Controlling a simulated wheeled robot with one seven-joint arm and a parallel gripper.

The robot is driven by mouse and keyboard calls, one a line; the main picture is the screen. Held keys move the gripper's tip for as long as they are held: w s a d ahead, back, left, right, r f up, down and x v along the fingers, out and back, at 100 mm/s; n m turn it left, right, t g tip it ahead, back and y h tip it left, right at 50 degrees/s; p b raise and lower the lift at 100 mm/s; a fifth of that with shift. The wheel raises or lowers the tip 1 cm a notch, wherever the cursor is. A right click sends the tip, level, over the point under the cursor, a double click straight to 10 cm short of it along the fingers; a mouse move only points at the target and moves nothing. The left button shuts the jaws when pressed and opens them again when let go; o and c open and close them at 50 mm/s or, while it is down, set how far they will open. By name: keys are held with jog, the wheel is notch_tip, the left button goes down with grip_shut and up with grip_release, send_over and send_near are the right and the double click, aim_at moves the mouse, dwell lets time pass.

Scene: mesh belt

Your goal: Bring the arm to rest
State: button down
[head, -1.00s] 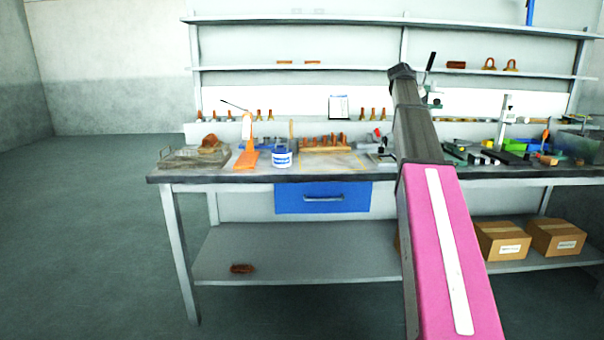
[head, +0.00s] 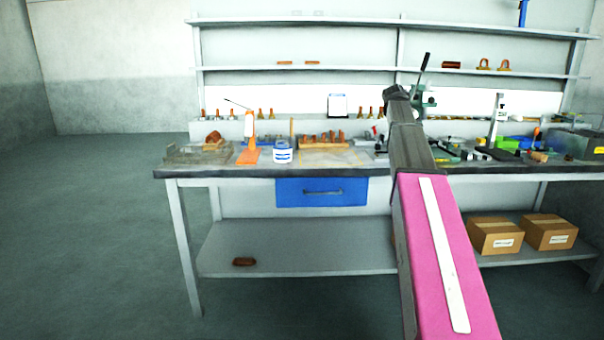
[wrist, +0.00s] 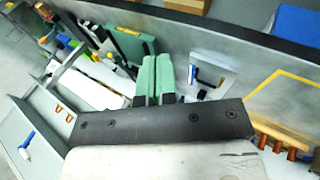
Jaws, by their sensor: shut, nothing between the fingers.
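My arm, with a pink link (head: 440,255) and a dark grey link (head: 408,140), reaches forward and up from the lower right of the head view. Its far end stands in front of the workbench. The head view does not clearly show my fingers. In the wrist view my gripper (wrist: 153,64) shows as two pale green fingers side by side beyond a dark bar. They are shut, with nothing between them. The bench lies below and beyond them, and I see no contact with it.
The workbench (head: 240,172) holds an orange stand (head: 249,150), a white-blue tub (head: 282,152), a wooden block with copper-coloured pieces (head: 322,141) and a lever press (head: 421,95). Shelves (head: 300,68) rise behind. Cardboard boxes (head: 495,236) sit on the lower shelf. Floor at left is clear.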

jog(key=s+a+f+y, duration=0.1)
jog(key=s+a+f, duration=0.3)
jog(key=f, duration=0.6)
jog(key=s+a+f+y, duration=0.1)
jog(key=s+a+f, duration=0.3)
jog(key=f, duration=0.7)
jog(key=s+a+f+y, duration=0.1)
jog(key=s+a+f, duration=0.3)
jog(key=f, duration=0.6)
jog(key=s+a+f+g+y, duration=0.1)
jog(key=s+a+f, duration=0.2)
jog(key=s+f, duration=0.3)
jog(key=s+a+f+m+y, duration=0.1)
jog(key=s+a+f, duration=0.3)
jog(key=s+f, duration=0.2)
jog(key=s+a+f+g+y, duration=0.1)
jog(key=s+a+f, duration=0.2)
jog(key=s+f, duration=0.3)
jog(key=shift+s+a+f+g, duration=0.2)
jog(key=shift+s+g, duration=0.1)
jog(key=shift+s, duration=0.2)
